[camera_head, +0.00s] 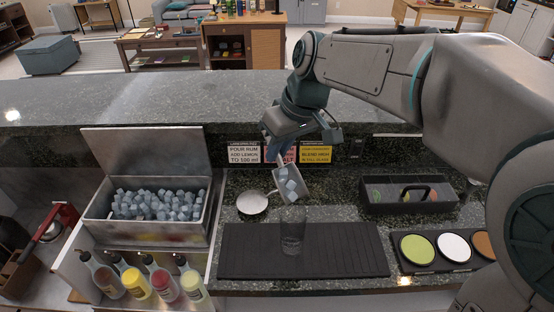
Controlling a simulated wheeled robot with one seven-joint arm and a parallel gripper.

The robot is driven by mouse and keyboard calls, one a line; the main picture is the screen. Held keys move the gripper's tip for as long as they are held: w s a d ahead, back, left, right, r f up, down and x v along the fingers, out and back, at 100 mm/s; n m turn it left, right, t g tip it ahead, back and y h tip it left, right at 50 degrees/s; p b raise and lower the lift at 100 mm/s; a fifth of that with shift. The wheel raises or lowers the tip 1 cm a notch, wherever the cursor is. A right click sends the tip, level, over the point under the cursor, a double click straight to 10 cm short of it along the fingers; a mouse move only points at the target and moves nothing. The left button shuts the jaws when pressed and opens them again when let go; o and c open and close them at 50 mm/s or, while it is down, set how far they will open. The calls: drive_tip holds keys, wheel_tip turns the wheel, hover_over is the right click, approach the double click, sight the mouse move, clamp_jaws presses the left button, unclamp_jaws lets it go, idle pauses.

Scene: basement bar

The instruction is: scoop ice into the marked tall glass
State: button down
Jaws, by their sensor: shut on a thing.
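My gripper (281,150) is shut on the handle of a metal scoop (279,174), above the bar's work counter. The scoop tilts down to the right and carries several pale ice cubes (291,186). A clear tall glass (293,238) stands on the black ribbed mat, just below the scoop's mouth. I cannot make out a mark on the glass, or whether ice is inside it. The open ice bin (209,214) at the left holds many ice cubes (150,205), with its lid raised behind.
A small round metal dish (252,203) sits left of the scoop. The black mat (345,250) is otherwise clear. Several bottles (163,284) stand in front of the bin. A dark caddy (440,204) and a tray of coloured discs (405,266) are at the right. Cards stand behind.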

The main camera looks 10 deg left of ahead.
drive_tip(key=shift+s+d+r+t+y+b, duration=0.15)
drive_tip(key=shift+s+d+t+y+b, duration=0.7)
drive_tip(key=shift+b, duration=2.4)
drive_tip(key=shift+s+d+r+t+y+b, duration=0.15)
drive_tip(key=shift+s+d+t+y+b, duration=0.7)
drive_tip(key=shift+b, duration=2.35)
drive_tip(key=b, duration=0.1)
drive_tip(key=y+b, duration=0.1)
drive_tip(key=shift+d+r+n+t+b, duration=0.15)
drive_tip(key=shift+r+n+t+b, duration=0.15)
drive_tip(key=shift+r, duration=0.1)
drive_tip(key=shift+r, duration=0.1)
wheel_tip(320, 180, up, 7)
drive_tip(key=m+g+h+p, duration=0.1)
drive_tip(key=g+h+p, duration=0.6)
drive_tip(key=p, duration=2.1)
drive_tip(key=shift+g+h+p, duration=0.35)
drive_tip(key=shift+g+h, duration=0.05)
drive_tip(key=shift+h, duration=0.2)
